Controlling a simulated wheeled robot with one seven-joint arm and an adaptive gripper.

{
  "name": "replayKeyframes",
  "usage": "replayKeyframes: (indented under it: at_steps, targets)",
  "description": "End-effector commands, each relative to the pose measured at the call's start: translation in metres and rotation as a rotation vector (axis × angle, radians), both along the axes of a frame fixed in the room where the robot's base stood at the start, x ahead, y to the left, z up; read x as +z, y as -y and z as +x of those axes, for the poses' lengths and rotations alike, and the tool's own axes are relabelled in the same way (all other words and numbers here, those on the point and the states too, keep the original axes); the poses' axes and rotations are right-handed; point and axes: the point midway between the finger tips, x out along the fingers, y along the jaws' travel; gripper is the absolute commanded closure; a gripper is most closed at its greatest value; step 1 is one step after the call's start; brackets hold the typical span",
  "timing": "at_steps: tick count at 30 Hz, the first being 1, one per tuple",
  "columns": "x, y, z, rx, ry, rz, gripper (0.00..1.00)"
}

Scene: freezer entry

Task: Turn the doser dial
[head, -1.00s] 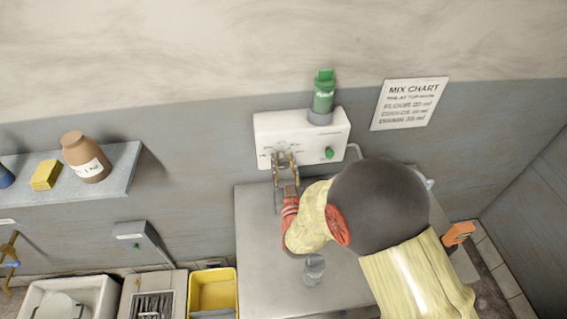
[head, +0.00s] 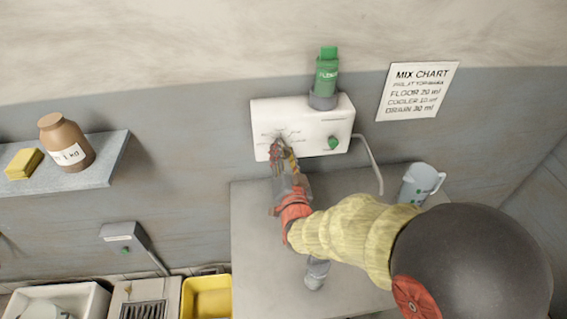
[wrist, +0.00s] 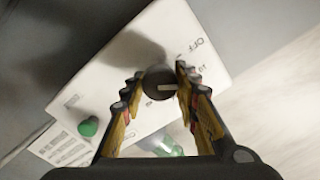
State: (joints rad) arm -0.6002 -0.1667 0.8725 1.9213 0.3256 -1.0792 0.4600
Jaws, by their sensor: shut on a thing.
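The doser (head: 335,112) is a white wall box with a green bottle (head: 326,72) upright in a grey collar on top and a green button (head: 334,142) at its right. The dial (wrist: 157,88) is a dark round knob with a pale pointer mark, seen between my fingers in the wrist view. My gripper (head: 281,150) is at the lower left of the doser's front, shut on the dial with a finger on each side. The wrist view looks along the fingers (wrist: 158,80) at the white face. In the head view my fingers hide the dial.
A steel counter (head: 250,240) lies below the doser. A measuring jug (head: 418,184) stands on it at the right, and a clear container (head: 316,275) sits near my forearm. A mix chart (head: 417,91) hangs at right. A shelf (head: 103,165) and yellow bin (head: 207,300) are at left.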

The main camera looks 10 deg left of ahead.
Motion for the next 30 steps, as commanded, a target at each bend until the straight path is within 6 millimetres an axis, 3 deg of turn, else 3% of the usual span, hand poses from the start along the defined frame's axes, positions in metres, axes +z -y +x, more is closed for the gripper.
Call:
replayKeyframes:
  at_steps: [30]
  targets:
    - [-0.0084, 0.0022, 0.0005, 0.002, -0.294, 0.92, 0.95]
